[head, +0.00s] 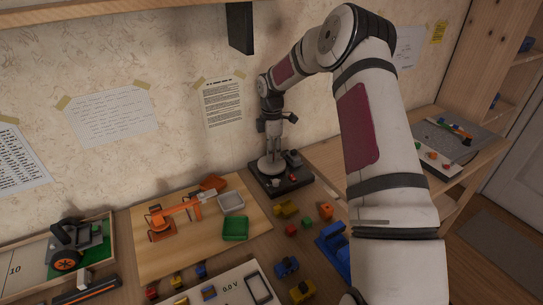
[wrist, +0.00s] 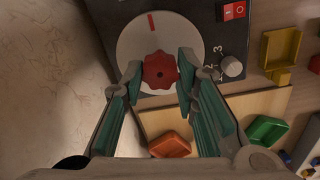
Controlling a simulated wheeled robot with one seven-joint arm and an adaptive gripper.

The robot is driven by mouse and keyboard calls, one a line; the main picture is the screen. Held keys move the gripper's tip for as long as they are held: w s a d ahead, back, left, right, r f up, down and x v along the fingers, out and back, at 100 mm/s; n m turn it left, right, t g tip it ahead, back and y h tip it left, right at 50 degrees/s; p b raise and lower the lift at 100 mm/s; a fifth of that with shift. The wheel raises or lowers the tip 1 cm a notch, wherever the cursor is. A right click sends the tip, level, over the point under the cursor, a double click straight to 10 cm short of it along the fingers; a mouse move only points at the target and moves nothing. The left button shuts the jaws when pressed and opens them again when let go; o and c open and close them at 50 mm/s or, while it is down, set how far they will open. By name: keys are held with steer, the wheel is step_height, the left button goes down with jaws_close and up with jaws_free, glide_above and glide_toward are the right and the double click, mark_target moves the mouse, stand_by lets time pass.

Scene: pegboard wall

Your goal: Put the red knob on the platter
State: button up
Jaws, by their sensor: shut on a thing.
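The red knob (wrist: 159,71) is a lobed disc with a small dark centre hole. In the wrist view it sits between the two fingertips of my gripper (wrist: 160,74), which is shut on it. The platter (wrist: 133,43) is a pale round disc with a red mark near its rim, on a dark base. The knob lies over the lower middle of the platter in that view; I cannot tell whether it touches. In the head view my gripper (head: 273,151) points down over the platter (head: 265,168), and I cannot make out the knob there.
The dark base (head: 297,180) also carries a red switch (wrist: 234,11) and a grey dial (wrist: 232,66). An orange tray (wrist: 170,145), a green tray (head: 235,228) and a grey tray (head: 231,202) lie nearby. A small orange robot arm (head: 177,216) stands left on a wooden board.

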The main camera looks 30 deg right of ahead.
steer(key=shift+f, duration=0.8)
steer(key=shift+f, duration=0.2)
steer(key=o, duration=0.8)
steer(key=shift+r, duration=0.1)
step_height(320, 180, up, 12)
steer(key=shift+r, duration=0.15)
steer(key=shift+s, duration=0.15)
